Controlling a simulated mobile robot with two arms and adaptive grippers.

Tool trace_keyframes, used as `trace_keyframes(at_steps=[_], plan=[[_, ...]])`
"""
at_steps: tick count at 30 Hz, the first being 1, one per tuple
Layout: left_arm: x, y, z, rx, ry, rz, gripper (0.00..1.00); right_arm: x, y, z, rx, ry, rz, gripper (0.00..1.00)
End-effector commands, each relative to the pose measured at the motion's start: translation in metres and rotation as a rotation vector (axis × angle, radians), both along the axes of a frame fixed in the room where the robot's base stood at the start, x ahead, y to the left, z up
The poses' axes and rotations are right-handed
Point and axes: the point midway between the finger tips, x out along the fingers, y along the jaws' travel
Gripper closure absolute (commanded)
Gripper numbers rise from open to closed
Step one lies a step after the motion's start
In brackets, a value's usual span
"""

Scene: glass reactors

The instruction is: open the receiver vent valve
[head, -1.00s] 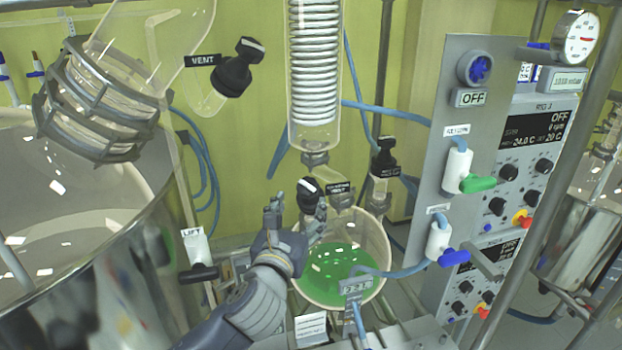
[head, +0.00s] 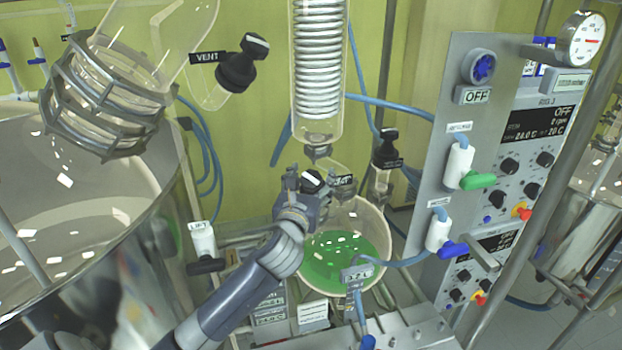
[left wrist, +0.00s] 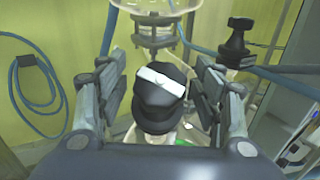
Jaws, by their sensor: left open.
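The receiver vent valve's black knob (head: 312,181), with a white bar on top, sits above the round receiver flask (head: 385,228) holding green liquid. Its label is partly hidden by my gripper. My left gripper (head: 308,184) is open, with its fingers on either side of the knob. In the left wrist view the knob (left wrist: 160,102) stands between the two spread fingers of the left gripper (left wrist: 160,85), with a gap visible on the left side; contact on the right cannot be told. My right gripper is not in view.
Another black-capped valve (head: 387,150) stands just right of the knob, and the glass condenser (head: 318,70) hangs above. A VENT knob (head: 240,65) is at upper left. A control panel (head: 460,200) with green and blue handles stands at right. Blue hoses run behind.

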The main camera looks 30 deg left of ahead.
Motion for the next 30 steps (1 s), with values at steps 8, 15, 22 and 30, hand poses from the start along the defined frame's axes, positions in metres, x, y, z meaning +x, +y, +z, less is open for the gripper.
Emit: trace_keyframes(at_steps=[8,15,22,30], plan=[[0.000,0.000,0.000,0.000,0.000,0.000,0.84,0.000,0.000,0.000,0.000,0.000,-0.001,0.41],[0.000,0.000,0.000,-0.009,-0.004,0.013,0.84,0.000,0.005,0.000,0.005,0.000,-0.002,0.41],[0.000,-0.001,0.000,-0.058,-0.024,0.088,0.84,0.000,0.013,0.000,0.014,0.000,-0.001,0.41],[0.001,-0.002,0.001,-0.173,-0.073,0.271,0.84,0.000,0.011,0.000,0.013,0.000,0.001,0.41]])
